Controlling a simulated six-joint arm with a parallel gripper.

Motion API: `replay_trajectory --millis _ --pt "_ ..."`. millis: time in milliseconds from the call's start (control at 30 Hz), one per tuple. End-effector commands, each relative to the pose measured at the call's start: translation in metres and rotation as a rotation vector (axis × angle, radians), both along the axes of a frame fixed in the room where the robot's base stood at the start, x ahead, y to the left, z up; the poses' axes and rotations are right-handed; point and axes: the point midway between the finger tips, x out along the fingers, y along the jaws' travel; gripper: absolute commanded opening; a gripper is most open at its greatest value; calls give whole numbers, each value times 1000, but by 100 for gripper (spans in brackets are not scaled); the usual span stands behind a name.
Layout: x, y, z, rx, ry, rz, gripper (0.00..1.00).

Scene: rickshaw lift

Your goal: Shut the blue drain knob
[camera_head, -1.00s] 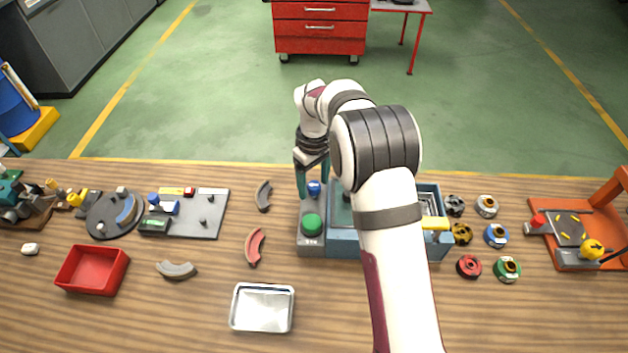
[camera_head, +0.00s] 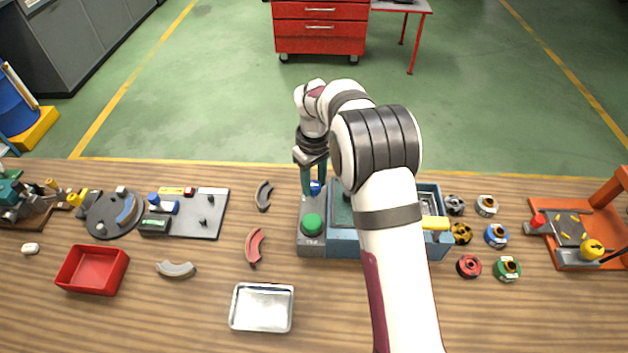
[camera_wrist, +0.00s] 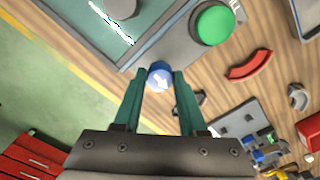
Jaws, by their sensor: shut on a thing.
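The blue drain knob (camera_wrist: 160,76) sits between my fingertips in the wrist view, with a white arrow mark on its top. It also shows in the head view (camera_head: 315,187) at the back left of the teal lift unit, on the grey panel behind the round green button (camera_head: 312,224). My gripper (camera_head: 313,188) points down over it from above. In the wrist view my gripper (camera_wrist: 160,82) has its two teal fingers on either side of the knob, shut on it. The lift unit (camera_head: 345,245) is partly hidden behind my arm.
A red curved piece (camera_head: 254,246) and a grey curved piece (camera_head: 264,196) lie left of the unit. A metal tray (camera_head: 262,328) and a red bin (camera_head: 92,290) stand in front. Several coloured rollers lie to the right. Bare wood lies between these.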

Motion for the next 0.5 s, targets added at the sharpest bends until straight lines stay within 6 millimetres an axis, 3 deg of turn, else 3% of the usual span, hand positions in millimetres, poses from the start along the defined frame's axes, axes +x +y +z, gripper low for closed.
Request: replay_trajectory --millis 500 --pt "0 0 0 -1 2 -425 0"
